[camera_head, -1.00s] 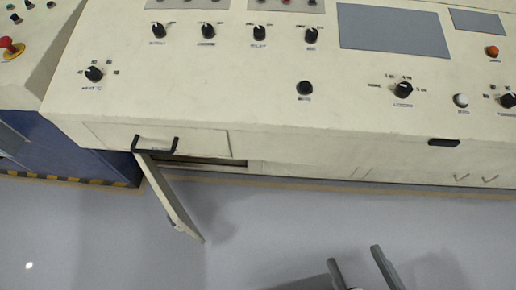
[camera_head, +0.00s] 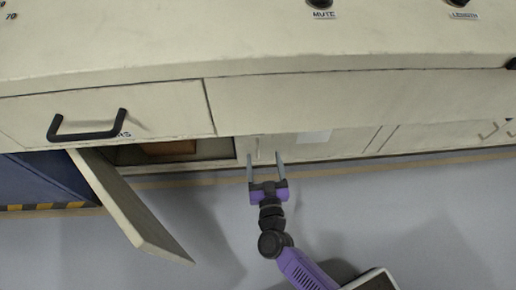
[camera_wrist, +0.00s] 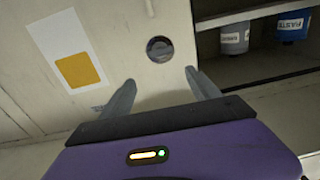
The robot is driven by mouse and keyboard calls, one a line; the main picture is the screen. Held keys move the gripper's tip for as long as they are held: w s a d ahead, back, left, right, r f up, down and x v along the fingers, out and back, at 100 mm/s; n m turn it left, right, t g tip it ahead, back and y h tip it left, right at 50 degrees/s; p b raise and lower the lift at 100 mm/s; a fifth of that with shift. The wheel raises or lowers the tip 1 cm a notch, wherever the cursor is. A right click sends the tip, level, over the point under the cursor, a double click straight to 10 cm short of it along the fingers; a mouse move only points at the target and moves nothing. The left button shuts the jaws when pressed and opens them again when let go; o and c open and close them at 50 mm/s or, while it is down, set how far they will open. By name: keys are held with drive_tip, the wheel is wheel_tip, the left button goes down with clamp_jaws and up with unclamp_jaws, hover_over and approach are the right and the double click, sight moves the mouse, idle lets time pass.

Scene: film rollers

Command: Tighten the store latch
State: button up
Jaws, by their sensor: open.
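A round dark latch or knob (camera_wrist: 159,49) is set in the cream panel in the wrist view; I take it to be the store latch. My gripper (camera_head: 265,157) is open, its two grey fingers reaching to the cabinet's lower front in the head view. In the wrist view the fingers (camera_wrist: 158,84) stand apart and empty, with the round latch beyond and between their tips. I cannot tell the exact gap to it. The latch cannot be made out in the head view.
A cream door (camera_head: 132,212) hangs open at left, beside an open compartment (camera_head: 170,149). Cans (camera_wrist: 292,25) stand inside it in the wrist view. A drawer with a black handle (camera_head: 86,133) is above. A label with a yellow square (camera_wrist: 78,70) is left of the latch.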

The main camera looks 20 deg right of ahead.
drive_tip(key=f+b+x, duration=0.2)
drive_tip(key=b+x, duration=0.2)
drive_tip(key=x, duration=0.6)
drive_tip(key=shift+a+h, duration=0.3)
drive_tip(key=shift+w, duration=0.1)
drive_tip(key=c, duration=1.4)
drive_tip(key=shift+o, duration=0.2)
